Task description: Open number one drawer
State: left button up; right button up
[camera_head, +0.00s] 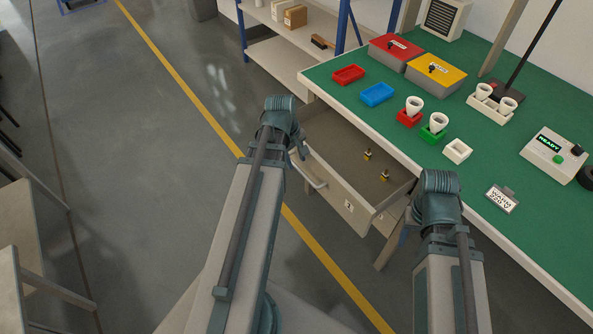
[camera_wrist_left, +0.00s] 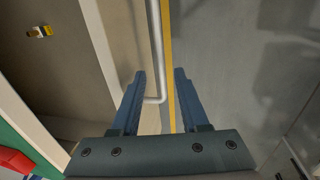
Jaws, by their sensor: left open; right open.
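The drawer (camera_head: 330,130) under the green-topped bench is pulled out, its inside showing. Its front carries a bar handle (camera_head: 315,178) and a small label (camera_head: 349,206) too small to read surely. In the left wrist view, my left gripper (camera_wrist_left: 160,74) is open, with the silver handle (camera_wrist_left: 154,45) between its fingers in the picture; I cannot tell whether they touch it. In the head view the left gripper is mostly hidden behind its arm. My right gripper (camera_head: 406,228) is mostly hidden behind its own arm, beside the bench's front edge.
Two small yellow-and-dark parts (camera_head: 376,165) lie in the drawer. The bench top (camera_head: 340,90) holds red and blue trays, bulbs in holders, two boxes and a READY device (camera_head: 553,148). The floor left of the drawer is clear.

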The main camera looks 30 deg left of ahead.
pick_arm(q)
jog(key=shift+w+f+b, duration=0.2)
jog(key=shift+f+b, duration=0.5)
jog(key=shift+f, duration=0.5)
jog(key=shift+d, duration=0.1)
grip_shut()
dwell(0.5)
